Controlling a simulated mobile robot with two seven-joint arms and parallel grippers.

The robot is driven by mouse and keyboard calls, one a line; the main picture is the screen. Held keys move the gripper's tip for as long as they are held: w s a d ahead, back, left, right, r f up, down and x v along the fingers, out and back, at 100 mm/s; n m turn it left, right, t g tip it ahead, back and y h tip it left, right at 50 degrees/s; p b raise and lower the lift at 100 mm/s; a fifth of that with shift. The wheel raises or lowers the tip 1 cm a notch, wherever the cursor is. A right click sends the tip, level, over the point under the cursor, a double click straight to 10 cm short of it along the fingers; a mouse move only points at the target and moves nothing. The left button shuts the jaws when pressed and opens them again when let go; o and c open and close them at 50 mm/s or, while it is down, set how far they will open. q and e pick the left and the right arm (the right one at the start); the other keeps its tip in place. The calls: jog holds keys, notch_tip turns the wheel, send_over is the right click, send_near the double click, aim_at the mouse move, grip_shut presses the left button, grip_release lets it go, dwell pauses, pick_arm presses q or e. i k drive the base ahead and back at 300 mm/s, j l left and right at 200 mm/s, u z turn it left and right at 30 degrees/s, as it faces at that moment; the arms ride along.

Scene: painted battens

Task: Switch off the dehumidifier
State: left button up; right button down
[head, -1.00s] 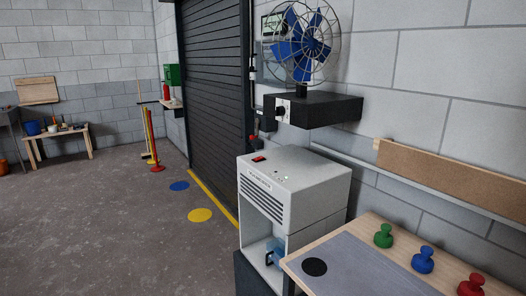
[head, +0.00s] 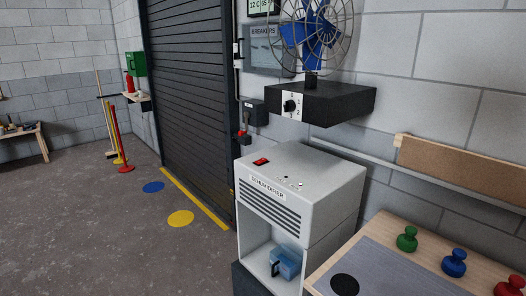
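The dehumidifier (head: 300,196) is a light grey box with a name label and dark vent slots on its front. A red rocker switch (head: 261,161) is on its top near the front left edge. A blue water container (head: 287,262) with a dark handle sits in the open bay below the vents. Neither of my grippers is in view.
A blue-bladed fan (head: 315,25) stands on a black shelf unit with a dial (head: 291,106), above and behind the dehumidifier. A table (head: 395,225) with green, blue and red knobbed pieces is at the lower right. Floor is open at left, with yellow (head: 181,218) and blue (head: 153,187) discs.

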aim_at(261, 160)
jog(key=i+j+z, duration=0.1)
jog(key=i+j, duration=0.25)
jog(key=j, duration=0.3)
jog(key=i+j+z, duration=0.15)
jog(key=j, duration=0.2)
jog(key=i+j+z, duration=0.1)
jog(key=j, duration=0.25)
jog(key=i+j+z, duration=0.1)
jog(key=j, duration=0.25)
jog(key=i+j, duration=0.25)
jog(key=j, duration=0.15)
jog(key=z, duration=0.05)
